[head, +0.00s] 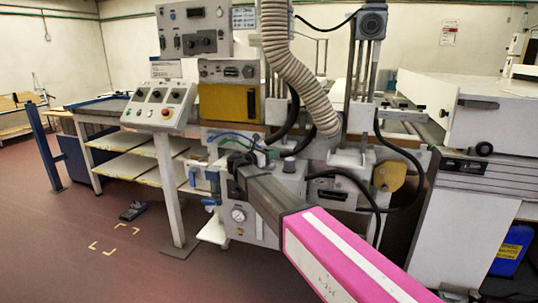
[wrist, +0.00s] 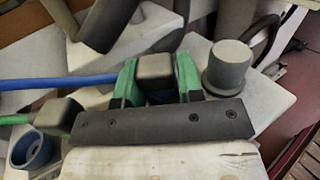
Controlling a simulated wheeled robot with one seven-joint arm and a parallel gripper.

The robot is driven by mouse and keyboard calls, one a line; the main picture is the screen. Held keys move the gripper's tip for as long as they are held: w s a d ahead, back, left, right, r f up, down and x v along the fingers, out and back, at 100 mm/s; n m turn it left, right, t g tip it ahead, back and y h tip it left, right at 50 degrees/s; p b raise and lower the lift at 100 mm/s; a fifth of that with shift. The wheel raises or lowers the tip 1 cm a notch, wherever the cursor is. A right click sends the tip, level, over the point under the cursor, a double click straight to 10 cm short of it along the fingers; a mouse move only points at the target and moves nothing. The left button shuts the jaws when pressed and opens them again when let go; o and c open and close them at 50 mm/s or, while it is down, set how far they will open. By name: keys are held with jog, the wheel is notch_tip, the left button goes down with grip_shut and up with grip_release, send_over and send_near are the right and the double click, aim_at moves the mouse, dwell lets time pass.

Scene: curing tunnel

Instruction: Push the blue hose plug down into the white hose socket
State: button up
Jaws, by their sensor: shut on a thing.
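In the wrist view a grey round knob (wrist: 229,66) stands close right of my gripper. A second grey block with a green hose (wrist: 59,112) and a blue round fitting (wrist: 34,149) lie left. In the head view, a control box (head: 160,105) stands left; open floor (head: 60,240) lies front left.

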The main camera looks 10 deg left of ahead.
jog(key=shift+f, duration=0.3)
dwell(0.8)
jog(key=o, duration=1)
jog(key=shift+s, duration=0.1)
